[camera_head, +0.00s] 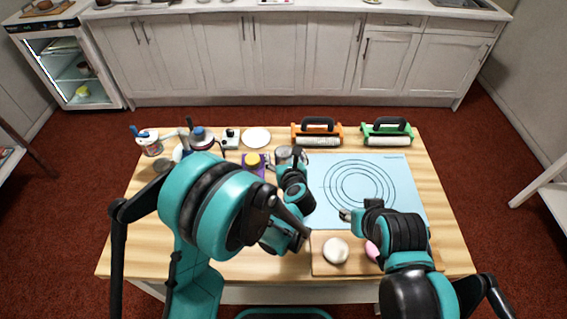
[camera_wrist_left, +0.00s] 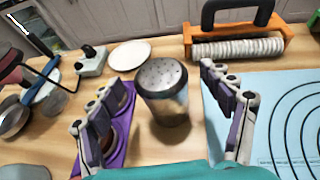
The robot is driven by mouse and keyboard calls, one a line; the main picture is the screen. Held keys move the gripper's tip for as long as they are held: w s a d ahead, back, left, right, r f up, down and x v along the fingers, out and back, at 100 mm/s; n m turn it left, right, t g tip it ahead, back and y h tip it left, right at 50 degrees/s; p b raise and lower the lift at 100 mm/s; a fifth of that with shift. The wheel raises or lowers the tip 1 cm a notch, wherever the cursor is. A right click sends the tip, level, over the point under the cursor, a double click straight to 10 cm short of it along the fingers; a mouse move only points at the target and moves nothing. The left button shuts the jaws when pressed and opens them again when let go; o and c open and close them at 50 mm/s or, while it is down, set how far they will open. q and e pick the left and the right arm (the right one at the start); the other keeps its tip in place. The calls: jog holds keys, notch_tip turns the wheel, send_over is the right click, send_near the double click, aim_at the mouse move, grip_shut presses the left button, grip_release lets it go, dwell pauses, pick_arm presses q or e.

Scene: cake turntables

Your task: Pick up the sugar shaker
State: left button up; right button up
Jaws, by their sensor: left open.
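The sugar shaker (camera_wrist_left: 166,92) stands upright on the wooden table, a grey cylinder with a perforated domed lid. In the head view its top (camera_head: 284,152) shows just beyond my left gripper (camera_head: 293,166), which hides part of it. In the left wrist view my left gripper (camera_wrist_left: 168,122) is open, with one finger on each side of the shaker. Gaps show between the fingers and the shaker. My right gripper (camera_head: 346,214) is over the front edge of the blue mat, apart from the shaker; its jaws are too small to read.
A purple mat (camera_wrist_left: 124,140) lies left of the shaker, the blue mat (camera_head: 325,165) right. Orange (camera_head: 336,139) and green (camera_head: 404,139) framed rollers stand behind. A white plate (camera_head: 256,137) lies at the back. A board (camera_head: 320,266) with dough balls is in front.

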pick_arm(q)
jog(key=shift+x, duration=1.15)
jog(key=shift+s+r, duration=0.1)
jog(key=c, duration=1.5)
jog(key=shift+o, duration=0.2)
